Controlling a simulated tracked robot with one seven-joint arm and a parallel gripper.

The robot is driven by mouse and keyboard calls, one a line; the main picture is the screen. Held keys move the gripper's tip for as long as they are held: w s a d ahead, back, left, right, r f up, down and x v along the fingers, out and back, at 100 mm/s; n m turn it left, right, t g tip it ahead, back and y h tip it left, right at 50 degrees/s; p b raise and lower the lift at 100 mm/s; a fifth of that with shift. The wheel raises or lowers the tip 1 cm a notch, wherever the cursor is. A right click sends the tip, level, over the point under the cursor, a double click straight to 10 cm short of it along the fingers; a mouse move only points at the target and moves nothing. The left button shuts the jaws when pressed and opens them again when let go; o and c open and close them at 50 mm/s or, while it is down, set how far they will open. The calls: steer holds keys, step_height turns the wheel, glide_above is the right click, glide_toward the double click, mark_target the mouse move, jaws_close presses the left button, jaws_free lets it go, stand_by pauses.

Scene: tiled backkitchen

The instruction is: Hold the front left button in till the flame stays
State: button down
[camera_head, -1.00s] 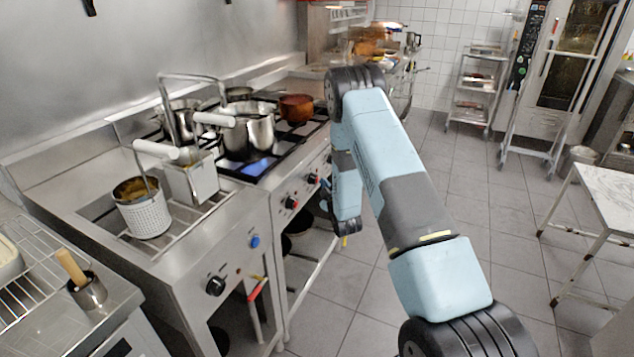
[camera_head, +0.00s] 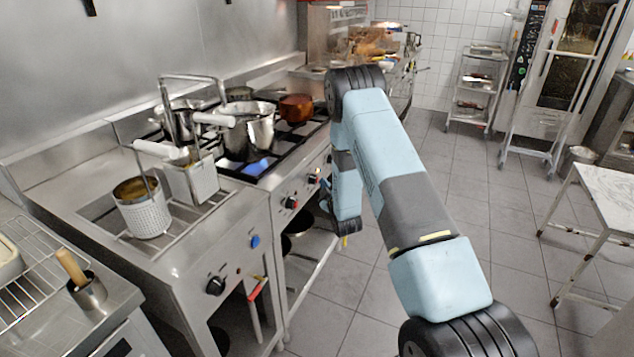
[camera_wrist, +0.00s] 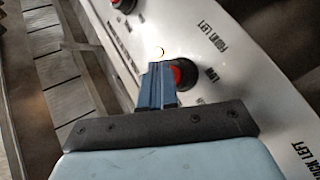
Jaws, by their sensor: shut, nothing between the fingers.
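A black knob with a red face (camera_wrist: 184,73) sits beside my gripper (camera_wrist: 157,67). My gripper's fingers are shut and empty, pointing at the panel just left of this knob. A small yellow-rimmed round spot (camera_wrist: 160,51) shows just beyond the fingertips. I cannot tell whether it is the button or whether the fingers touch it. In the head view, a blue-white glow (camera_head: 258,167) shows on the hob (camera_head: 285,143) by a steel pot (camera_head: 248,135).
Another red-faced knob (camera_wrist: 124,4) is at the wrist view's top edge. A copper-coloured pan (camera_head: 296,107) stands farther back on the hob. A fryer with baskets (camera_head: 147,213) is at left. A marble-topped table (camera_head: 612,190) stands at right; tiled floor (camera_head: 480,210) between is clear.

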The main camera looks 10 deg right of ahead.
steer(key=shift+d, duration=0.1)
stand_by(0.4)
steer(key=shift+s+d, duration=0.45)
steer(key=shift+d, duration=0.1)
steer(key=s+d, duration=0.1)
steer(key=d, duration=0.1)
steer(key=s+d, duration=0.2)
stand_by(0.6)
steer(key=shift+w+r, duration=0.1)
steer(key=shift+r, duration=0.05)
